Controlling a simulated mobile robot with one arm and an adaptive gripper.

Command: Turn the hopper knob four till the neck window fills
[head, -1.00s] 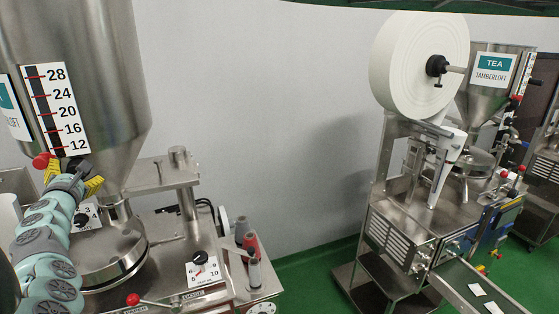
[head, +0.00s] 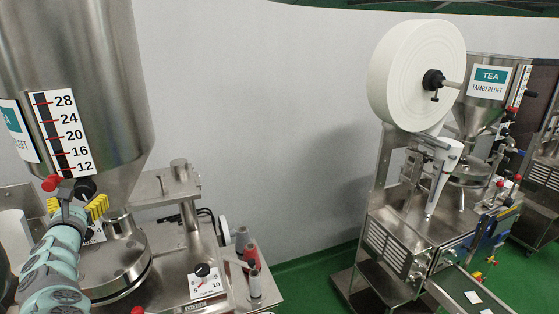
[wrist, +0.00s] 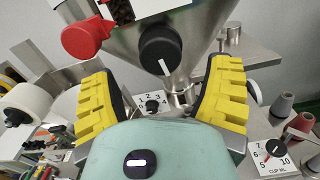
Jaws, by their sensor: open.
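The steel hopper (head: 110,60) with a level scale (head: 64,130) stands at the left of the head view. A black knob (wrist: 160,50) with a white pointer line sits low on it. The knob also shows in the head view (head: 86,186). My gripper (wrist: 160,98) has yellow-padded fingers, open and spread below and to either side of the knob, with nothing between them. In the head view my gripper (head: 77,208) is just under the knob. The steel neck (wrist: 182,97) lies below the hopper cone. I cannot make out a neck window.
A red knob (wrist: 84,38) sits left of the black one. A numbered dial (wrist: 153,103) lies behind my fingers. A "CUP ML" dial (head: 205,280) is on the machine deck. A second machine with a white paper roll (head: 410,75) stands right, beyond open green floor.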

